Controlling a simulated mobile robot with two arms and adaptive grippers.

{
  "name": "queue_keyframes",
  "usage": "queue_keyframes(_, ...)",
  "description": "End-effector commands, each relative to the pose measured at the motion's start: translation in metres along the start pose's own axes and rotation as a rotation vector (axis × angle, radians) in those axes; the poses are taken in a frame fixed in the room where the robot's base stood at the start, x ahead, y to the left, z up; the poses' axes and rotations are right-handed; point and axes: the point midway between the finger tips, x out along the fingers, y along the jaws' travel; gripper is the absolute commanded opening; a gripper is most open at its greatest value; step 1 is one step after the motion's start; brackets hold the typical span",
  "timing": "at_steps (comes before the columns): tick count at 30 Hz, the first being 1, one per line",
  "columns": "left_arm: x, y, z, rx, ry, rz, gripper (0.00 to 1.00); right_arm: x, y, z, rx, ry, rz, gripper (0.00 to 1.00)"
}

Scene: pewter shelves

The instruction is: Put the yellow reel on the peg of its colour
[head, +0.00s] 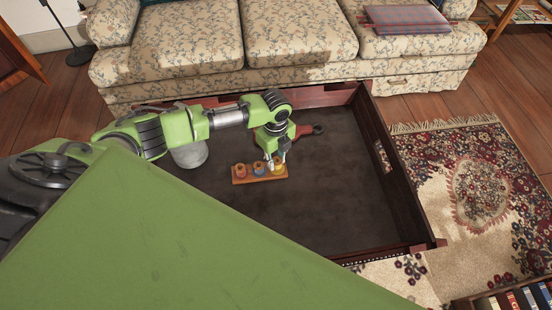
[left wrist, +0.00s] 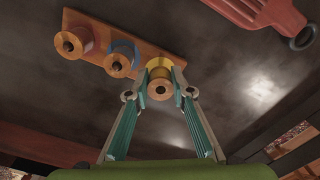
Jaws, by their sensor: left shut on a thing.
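The yellow reel (left wrist: 159,72) is between the fingertips of my left gripper (left wrist: 160,88), which is shut on it. In the head view, my left gripper (head: 276,161) is over the right end of a wooden peg board (head: 250,180), and the yellow reel (head: 278,169) shows there. The board (left wrist: 149,46) also holds a red reel (left wrist: 74,39) and a blue reel (left wrist: 122,53). The yellow reel is in line with them at the board's end. Its peg is hidden, and I cannot tell whether the reel is around it or just above it. My right gripper is out of view.
The board lies on the dark top of a low wooden table with a raised rim (head: 373,135). A red object with a ring at its end (left wrist: 262,12) lies just beyond the board. A floral sofa (head: 300,40) stands behind. The table's right part is clear.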

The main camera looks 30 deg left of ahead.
Motion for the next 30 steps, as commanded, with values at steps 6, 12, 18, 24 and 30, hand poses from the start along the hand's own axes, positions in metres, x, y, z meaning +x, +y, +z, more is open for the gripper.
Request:
queue_keyframes(6,0.0,0.0,0.0,0.0,0.0,0.0,0.41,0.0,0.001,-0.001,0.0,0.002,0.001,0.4)
queue_keyframes(12,-0.001,0.0,0.0,0.0,0.0,0.0,0.41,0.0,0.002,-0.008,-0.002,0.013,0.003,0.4)
queue_keyframes(18,-0.019,-0.002,0.0,0.002,0.0,-0.004,0.41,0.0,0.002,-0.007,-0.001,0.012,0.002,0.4)
queue_keyframes(24,-0.061,-0.001,0.001,0.002,-0.002,-0.005,0.41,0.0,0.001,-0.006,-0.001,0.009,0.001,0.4)
queue_keyframes(30,-0.099,-0.001,0.001,0.001,-0.001,-0.004,0.41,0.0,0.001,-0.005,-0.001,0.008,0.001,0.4)
